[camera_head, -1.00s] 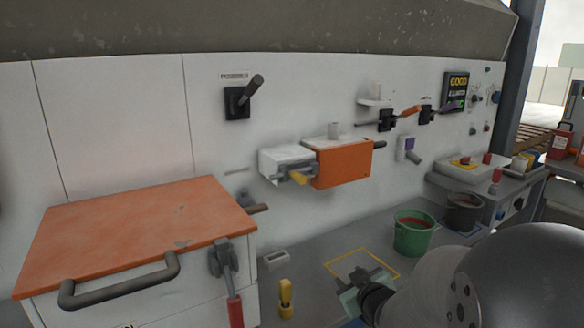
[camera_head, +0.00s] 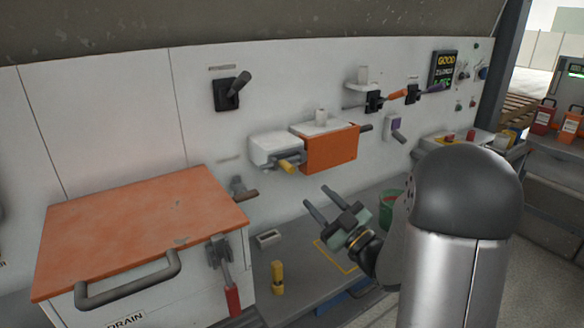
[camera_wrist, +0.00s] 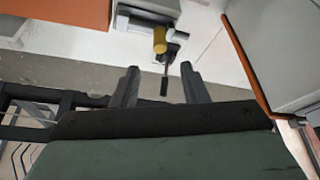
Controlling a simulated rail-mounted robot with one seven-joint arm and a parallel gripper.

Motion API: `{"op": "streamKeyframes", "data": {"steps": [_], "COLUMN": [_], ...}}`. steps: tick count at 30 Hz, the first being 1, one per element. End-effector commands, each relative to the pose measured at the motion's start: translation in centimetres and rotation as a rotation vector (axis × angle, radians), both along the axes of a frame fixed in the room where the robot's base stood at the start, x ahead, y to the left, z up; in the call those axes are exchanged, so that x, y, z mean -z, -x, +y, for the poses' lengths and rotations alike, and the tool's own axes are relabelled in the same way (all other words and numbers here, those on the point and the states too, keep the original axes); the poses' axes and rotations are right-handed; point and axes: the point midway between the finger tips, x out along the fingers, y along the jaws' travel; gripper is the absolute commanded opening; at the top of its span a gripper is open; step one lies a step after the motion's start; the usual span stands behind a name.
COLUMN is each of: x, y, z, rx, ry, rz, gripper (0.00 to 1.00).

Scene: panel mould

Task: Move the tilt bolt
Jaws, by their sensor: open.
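No label marks the tilt bolt, and I cannot tell which handle it is. A yellow-ended grey handle (camera_head: 286,167) sits under the white box on the wall; its yellow end (camera_wrist: 160,40) shows in the wrist view. A dark lever with a brown grip (camera_head: 243,191) sticks out of the wall beside the orange-lidded box. In the wrist view a dark-gripped lever (camera_wrist: 164,84) appears between my fingers, seemingly farther off. My gripper (camera_head: 314,194) is open and empty in front of the wall, below and right of the yellow-ended handle; its fingers (camera_wrist: 159,68) point toward the wall.
The orange-lidded box (camera_head: 135,230) with a bar handle stands at left. An orange box (camera_head: 331,150) juts from the wall beside the white box (camera_head: 275,147). A yellow object (camera_head: 277,277) and a green bucket (camera_head: 389,207) are on the grey bench. My arm covers the right side.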

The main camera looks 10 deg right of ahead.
Motion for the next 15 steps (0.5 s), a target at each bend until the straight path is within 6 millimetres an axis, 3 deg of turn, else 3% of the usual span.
{"op": "streamKeyframes", "data": {"steps": [9, 15], "x": [-2.7, -3.5], "y": [-5.7, -8.0], "z": [3.2, 4.5], "rx": [-0.002, 0.000], "ry": [0.001, 0.001], "rz": [0.000, 0.001], "gripper": [0.40, 0.40]}}
